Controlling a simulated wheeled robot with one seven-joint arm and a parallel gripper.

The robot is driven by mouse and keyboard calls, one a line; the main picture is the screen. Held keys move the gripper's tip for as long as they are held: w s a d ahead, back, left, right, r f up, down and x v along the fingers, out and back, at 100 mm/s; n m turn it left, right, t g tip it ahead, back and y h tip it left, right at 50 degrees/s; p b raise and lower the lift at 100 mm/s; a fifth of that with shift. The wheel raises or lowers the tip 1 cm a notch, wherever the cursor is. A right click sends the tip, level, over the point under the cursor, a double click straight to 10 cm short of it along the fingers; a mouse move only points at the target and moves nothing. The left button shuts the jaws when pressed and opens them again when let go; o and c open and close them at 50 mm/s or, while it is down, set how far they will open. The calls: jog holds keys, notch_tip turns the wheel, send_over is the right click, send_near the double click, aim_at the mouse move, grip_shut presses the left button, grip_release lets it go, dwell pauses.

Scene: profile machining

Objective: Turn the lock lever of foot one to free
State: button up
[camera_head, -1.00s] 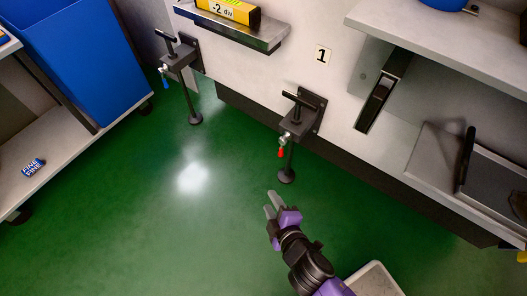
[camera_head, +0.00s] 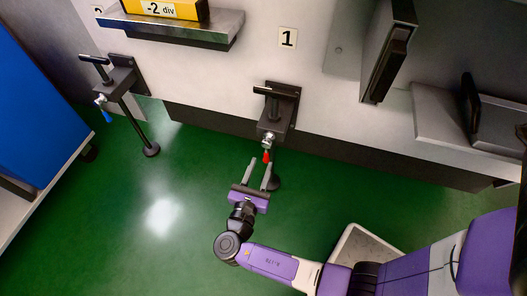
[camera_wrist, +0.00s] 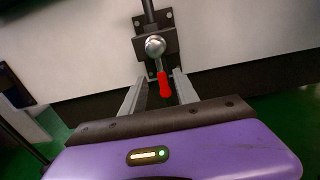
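Foot one (camera_head: 280,112) is a dark bracket with a black T-handle on the machine's white side, below the label "1" (camera_head: 288,38). Its lock lever (camera_head: 267,156) has a red tip and hangs down from a silver knob. In the wrist view the red lever (camera_wrist: 165,85) hangs below the round knob (camera_wrist: 155,46), between the line of my two fingers. My gripper (camera_head: 260,174) is open, its fingers pointing up at the lever from just below. I cannot tell whether a finger touches the lever. The foot's round pad is partly hidden behind my gripper.
A second foot (camera_head: 120,80) with a blue-tipped lever (camera_head: 106,115) stands to the left. A blue bin (camera_head: 35,95) on a cart is at far left. Green floor (camera_head: 165,250) is clear below.

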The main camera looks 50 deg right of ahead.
aim_at(266, 154)
jog(key=b+x, duration=0.1)
jog(key=x, duration=0.5)
jog(key=shift+d+b, duration=0.25)
jog(key=shift+b, duration=0.15)
grip_shut()
dwell(1.0)
